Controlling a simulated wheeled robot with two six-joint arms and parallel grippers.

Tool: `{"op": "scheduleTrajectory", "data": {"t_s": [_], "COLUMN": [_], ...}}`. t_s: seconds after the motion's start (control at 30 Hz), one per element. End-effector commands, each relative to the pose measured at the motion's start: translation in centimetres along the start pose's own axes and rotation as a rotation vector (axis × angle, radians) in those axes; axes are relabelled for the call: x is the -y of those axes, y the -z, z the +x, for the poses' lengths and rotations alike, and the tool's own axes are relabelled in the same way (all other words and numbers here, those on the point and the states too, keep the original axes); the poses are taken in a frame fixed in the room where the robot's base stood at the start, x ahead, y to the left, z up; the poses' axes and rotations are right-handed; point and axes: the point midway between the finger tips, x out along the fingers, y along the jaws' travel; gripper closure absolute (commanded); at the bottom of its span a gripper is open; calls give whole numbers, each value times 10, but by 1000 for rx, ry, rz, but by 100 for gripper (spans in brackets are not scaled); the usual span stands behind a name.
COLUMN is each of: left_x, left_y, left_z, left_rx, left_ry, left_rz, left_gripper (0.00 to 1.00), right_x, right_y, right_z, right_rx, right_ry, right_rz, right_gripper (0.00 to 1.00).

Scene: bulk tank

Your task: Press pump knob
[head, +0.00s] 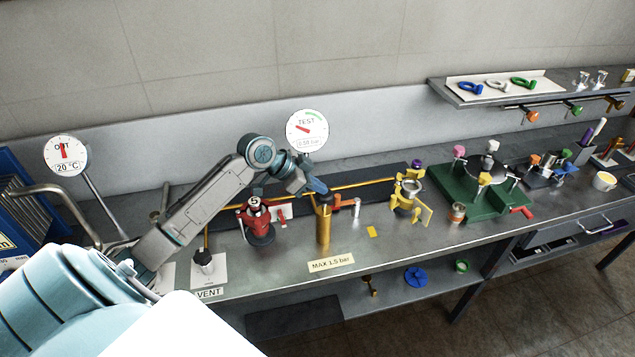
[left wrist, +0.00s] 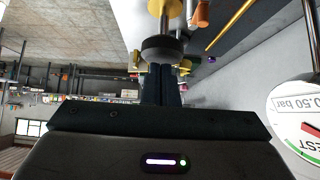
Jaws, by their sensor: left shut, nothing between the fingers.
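The pump is an upright brass-yellow cylinder (head: 323,228) on the bench, behind the MAX 1.5 bar label. Its dark round knob (left wrist: 162,48) shows on a shaft in the left wrist view; in the head view the gripper mostly hides it. My left gripper (head: 322,190) is shut and empty, its fingertips right at the knob on top of the pump. In the left wrist view the shut fingers (left wrist: 162,75) reach up to the knob; I cannot tell whether they touch it. My right gripper is not in view.
A round TEST gauge (head: 307,130) stands behind the pump, reading about 0.50 bar. A red valve (head: 259,225) is left of the pump, a yellow fitting (head: 407,196) right. The VENT plate (head: 208,270) lies at the front left. A shelf (head: 500,92) is at upper right.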

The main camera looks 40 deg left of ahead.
Motion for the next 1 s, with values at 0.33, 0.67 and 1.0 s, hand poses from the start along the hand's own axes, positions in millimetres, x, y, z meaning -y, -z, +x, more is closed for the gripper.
{"op": "scheduleTrajectory", "data": {"t_s": [0.33,0.67,1.0], "left_x": [0,0,-1], "left_y": [-5,-26,-24], "left_z": [5,26,23], "left_rx": [0,1,5], "left_ry": [0,-2,-4], "left_rz": [-1,-1,-4], "left_gripper": [100,100,100], "right_x": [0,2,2], "right_y": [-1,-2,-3], "right_z": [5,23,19], "right_rx": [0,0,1], "right_ry": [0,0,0], "right_rz": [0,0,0], "right_gripper": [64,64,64]}}
